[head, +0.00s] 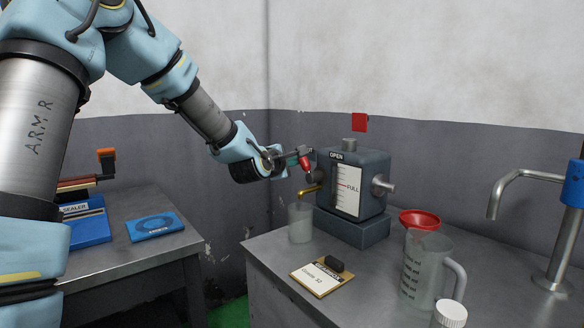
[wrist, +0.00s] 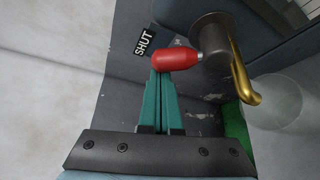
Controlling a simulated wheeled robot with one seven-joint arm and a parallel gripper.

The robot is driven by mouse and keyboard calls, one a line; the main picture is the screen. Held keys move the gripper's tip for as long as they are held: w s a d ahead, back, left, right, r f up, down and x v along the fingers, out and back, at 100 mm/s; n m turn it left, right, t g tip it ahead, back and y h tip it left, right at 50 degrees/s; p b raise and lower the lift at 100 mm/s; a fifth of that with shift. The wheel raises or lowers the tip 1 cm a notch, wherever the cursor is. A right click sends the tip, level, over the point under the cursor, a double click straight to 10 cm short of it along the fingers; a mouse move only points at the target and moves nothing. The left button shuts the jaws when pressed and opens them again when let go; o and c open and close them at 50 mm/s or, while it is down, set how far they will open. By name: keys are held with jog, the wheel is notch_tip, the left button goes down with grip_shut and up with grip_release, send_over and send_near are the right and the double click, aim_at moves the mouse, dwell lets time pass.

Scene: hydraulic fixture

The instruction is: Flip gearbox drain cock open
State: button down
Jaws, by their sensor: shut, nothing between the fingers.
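An OPEN label (head: 337,156) is on the upper front of the box. The brass spout (head: 311,190) curves down beside the lever. My gripper (head: 297,159) is shut and empty. Its teal fingertips (wrist: 163,76) are right at the red grip; I cannot tell whether they touch.
A clear beaker (head: 300,224) stands under the spout. A clipboard (head: 321,281) with a dark block, a measuring jug (head: 424,272), a red funnel (head: 420,219), a white cap (head: 451,314) and a tap (head: 560,215) share the bench. The bench on the left holds blue items (head: 155,227).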

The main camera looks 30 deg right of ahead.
jog(key=s+d+r+m+t+h+b, duration=0.1)
jog(key=s+m+h+b, duration=0.6)
jog(key=m+b, duration=0.8)
jog(key=b, duration=1.1)
jog(key=shift+s+d+h+b, duration=0.2)
jog(key=shift+d+h+b, duration=0.05)
jog(key=shift+h+b, duration=0.1)
jog(key=shift+r+m, duration=0.1)
jog(key=shift+m, duration=0.2)
jog(key=shift+r, duration=0.1)
